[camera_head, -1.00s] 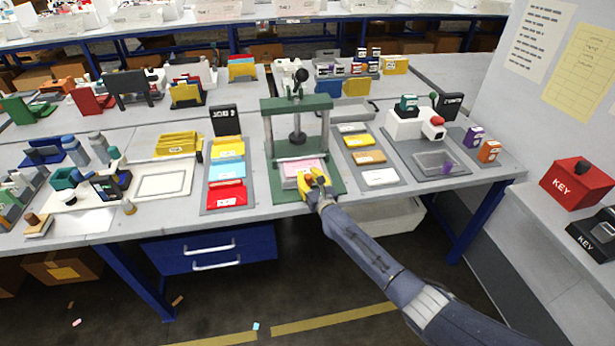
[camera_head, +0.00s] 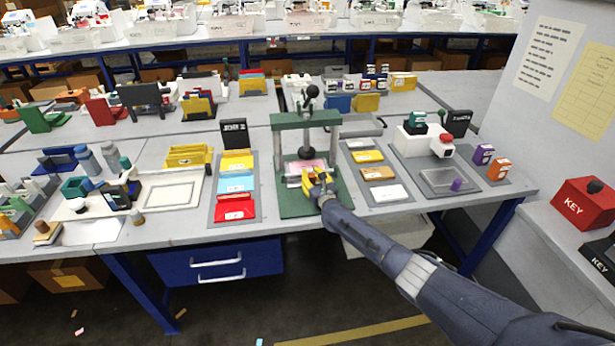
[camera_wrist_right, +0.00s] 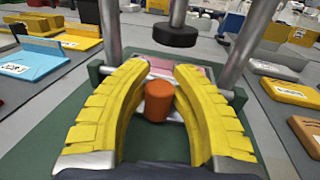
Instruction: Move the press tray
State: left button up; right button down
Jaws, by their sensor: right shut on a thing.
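The press (camera_head: 306,135) has a green base and top beam, grey posts and a round dark press head (camera_head: 307,154). The press tray (camera_head: 299,181), a light frame with a pink sheet on it, lies on the green base between the posts. My right gripper (camera_head: 318,180) has yellow fingers and is at the tray's near edge. In the right wrist view its fingers (camera_wrist_right: 158,95) are shut on the tray's orange knob (camera_wrist_right: 158,102). The press head hangs above the pink sheet (camera_wrist_right: 180,72) with a gap. The fingers hide part of the tray. My left gripper is not in view.
Left of the press is a grey board with yellow, blue and red boxes (camera_head: 236,184). Right of it is a board with several small boxes (camera_head: 378,173). A grey plate with a white device (camera_head: 420,140) stands farther right. The near part of the green base is bare.

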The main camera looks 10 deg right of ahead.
jog(key=c, duration=1.1)
grip_release()
jog(key=shift+s+f, duration=0.1)
jog(key=shift+s, duration=0.5)
jog(key=shift+s+d, duration=0.35)
jog(key=shift+s, duration=1.35)
jog(key=shift+s+d, duration=0.3)
jog(key=shift+s, duration=1.4)
jog(key=shift+s+d, duration=0.35)
jog(key=shift+s, duration=1.6)
